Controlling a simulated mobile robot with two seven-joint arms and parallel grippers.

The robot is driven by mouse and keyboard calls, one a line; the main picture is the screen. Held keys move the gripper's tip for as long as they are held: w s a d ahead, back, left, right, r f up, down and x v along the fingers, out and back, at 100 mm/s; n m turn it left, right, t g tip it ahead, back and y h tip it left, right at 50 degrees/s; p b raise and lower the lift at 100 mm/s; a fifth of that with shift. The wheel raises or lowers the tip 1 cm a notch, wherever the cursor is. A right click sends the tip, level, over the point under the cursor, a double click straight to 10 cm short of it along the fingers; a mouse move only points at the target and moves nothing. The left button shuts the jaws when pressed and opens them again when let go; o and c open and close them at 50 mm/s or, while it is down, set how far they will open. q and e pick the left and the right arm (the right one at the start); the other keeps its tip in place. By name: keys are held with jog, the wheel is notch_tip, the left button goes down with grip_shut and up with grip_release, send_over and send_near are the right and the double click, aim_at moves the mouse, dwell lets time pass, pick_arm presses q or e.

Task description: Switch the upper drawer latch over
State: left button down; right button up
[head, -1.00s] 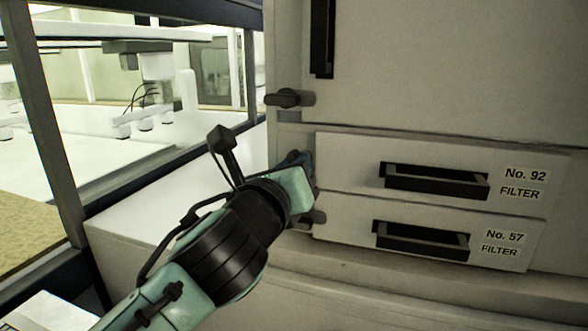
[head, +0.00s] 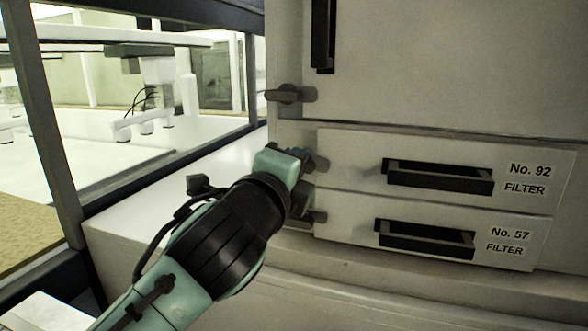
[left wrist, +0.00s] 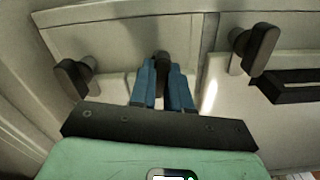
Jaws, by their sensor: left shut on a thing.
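The upper drawer latch (head: 320,163) is a small dark turning knob at the left edge of the drawer marked No. 92 (head: 350,150). My left gripper (head: 303,156) is at it, and its blue fingers are shut on the latch. In the left wrist view the dark latch (left wrist: 162,62) shows between the two blue fingers (left wrist: 161,88); much of it is hidden by them. Its exact turn angle is hard to tell. My right gripper is not in view.
The door latch (head: 288,95) sits above and the lower drawer latch (head: 316,217) below, close to my gripper. Black handles (head: 440,178) stick out from the drawers to the right. A dark-framed window (head: 60,130) stands at the left, above a pale ledge (head: 125,230).

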pick_arm(q)
jog(key=shift+n, duration=1.4)
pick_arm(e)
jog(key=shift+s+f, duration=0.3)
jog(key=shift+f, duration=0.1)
pick_arm(q)
jog(key=c, duration=1.1)
grip_release()
jog(key=b+v, duration=0.3)
jog(key=v, duration=1)
jog(key=shift+s, duration=0.15)
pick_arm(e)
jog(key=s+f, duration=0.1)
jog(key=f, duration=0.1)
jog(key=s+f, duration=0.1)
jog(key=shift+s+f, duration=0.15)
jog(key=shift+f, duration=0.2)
